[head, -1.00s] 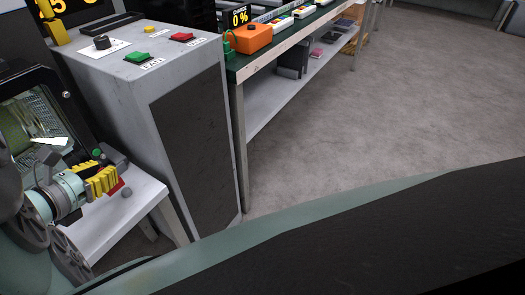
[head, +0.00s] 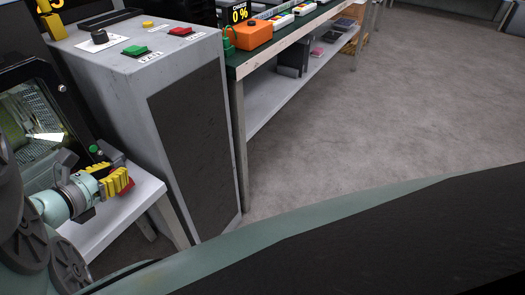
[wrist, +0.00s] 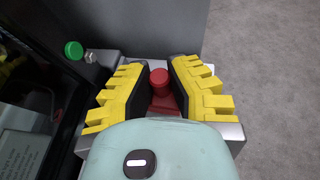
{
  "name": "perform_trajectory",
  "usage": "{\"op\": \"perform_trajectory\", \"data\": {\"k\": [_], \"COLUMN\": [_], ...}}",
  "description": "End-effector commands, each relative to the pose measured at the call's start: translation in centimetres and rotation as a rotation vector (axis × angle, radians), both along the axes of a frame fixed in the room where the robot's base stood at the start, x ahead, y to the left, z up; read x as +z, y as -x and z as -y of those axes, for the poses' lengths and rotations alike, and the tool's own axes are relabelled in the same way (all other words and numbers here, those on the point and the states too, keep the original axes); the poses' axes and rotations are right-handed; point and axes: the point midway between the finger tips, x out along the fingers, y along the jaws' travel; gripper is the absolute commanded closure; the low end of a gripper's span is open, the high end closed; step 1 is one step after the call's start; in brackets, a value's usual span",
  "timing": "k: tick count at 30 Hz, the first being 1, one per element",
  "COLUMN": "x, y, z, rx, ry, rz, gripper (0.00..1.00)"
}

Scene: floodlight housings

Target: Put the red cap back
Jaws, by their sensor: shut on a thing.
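My gripper (wrist: 152,82) has yellow ribbed fingers with dark inner pads. In the wrist view they are closed on the red cap (wrist: 160,79), which has a round knob on top and a wider red base between the pads. In the head view my gripper (head: 122,182) is low over the white table, and a bit of the red cap (head: 127,186) shows by the fingertips.
A green knob (wrist: 74,50) on a metal stem is at the upper left in the wrist view. The white table (head: 140,200) stands between a dark open floodlight housing (head: 45,90) and a tall grey cabinet (head: 190,130). A bench (head: 238,95) is behind. The floor at right is clear.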

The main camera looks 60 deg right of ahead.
Motion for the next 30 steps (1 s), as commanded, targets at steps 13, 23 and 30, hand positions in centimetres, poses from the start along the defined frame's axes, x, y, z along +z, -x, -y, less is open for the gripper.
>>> {"op": "perform_trajectory", "data": {"k": [13, 23, 30], "x": [-1.05, -0.92, -0.87], "y": [-0.08, -0.07, -0.06], "z": [-0.14, -0.15, -0.14], "rx": [0.004, 0.004, 0.004], "ry": [-0.001, 0.0, 0.0], "rz": [0.0, 0.0, 0.0], "gripper": [1.0, 0.61, 0.61]}}
